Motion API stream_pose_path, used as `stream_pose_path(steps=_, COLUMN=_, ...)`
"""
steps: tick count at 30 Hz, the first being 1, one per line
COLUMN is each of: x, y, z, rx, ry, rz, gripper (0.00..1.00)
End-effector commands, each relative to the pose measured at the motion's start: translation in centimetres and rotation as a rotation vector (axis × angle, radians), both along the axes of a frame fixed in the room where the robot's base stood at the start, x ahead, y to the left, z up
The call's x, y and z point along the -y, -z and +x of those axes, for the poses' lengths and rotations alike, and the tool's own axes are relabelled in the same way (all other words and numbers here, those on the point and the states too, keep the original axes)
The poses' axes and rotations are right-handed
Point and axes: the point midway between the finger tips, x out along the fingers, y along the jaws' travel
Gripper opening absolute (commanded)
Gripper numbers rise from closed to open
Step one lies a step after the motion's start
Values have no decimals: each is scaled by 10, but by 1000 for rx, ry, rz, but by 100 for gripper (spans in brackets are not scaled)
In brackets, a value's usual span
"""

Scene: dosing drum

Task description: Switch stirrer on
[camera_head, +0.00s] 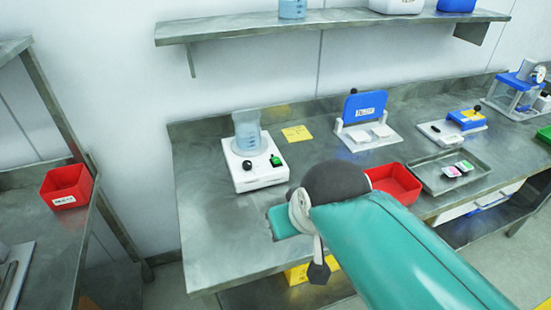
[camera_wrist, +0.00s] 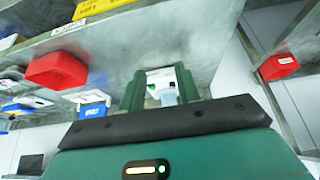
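The stirrer is a white box (camera_head: 255,172) on the steel bench in the head view, with a clear blue-tinted beaker (camera_head: 248,133) standing on top. Its front has a black knob (camera_head: 247,165) at left and a green switch (camera_head: 276,160) at right. In the wrist view the stirrer (camera_wrist: 158,76) shows small between the fingers, with the green switch (camera_wrist: 151,88) and beaker (camera_wrist: 168,96) visible. My gripper (camera_wrist: 160,72) is open and empty, its two green fingers apart. It points toward the stirrer and appears apart from it. In the head view my arm largely hides the gripper.
A yellow note (camera_head: 297,133) lies right of the stirrer. A blue-lidded device (camera_head: 364,107), a red bin (camera_head: 394,184) and a steel tray (camera_head: 452,172) stand farther right. A shelf (camera_head: 335,18) hangs above. Another red bin (camera_head: 67,187) is on the left bench. Bench left of the stirrer is clear.

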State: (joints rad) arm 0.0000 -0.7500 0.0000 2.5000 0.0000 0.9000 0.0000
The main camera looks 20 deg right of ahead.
Motion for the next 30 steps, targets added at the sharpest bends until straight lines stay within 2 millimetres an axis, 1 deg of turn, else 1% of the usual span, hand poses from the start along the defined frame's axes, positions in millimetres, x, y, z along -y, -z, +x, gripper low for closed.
stream_pose_path(steps=1, x=0, y=0, z=0, rx=0, ry=0, rz=0, gripper=23)
stream_pose_path(steps=4, x=0, y=0, z=0, rx=0, ry=0, rz=0, gripper=3)
stream_pose_path(steps=5, x=0, y=0, z=0, rx=0, ry=0, rz=0, gripper=0)
stream_pose_path(steps=30, x=0, y=0, z=0, rx=0, ry=0, rz=0, gripper=0)
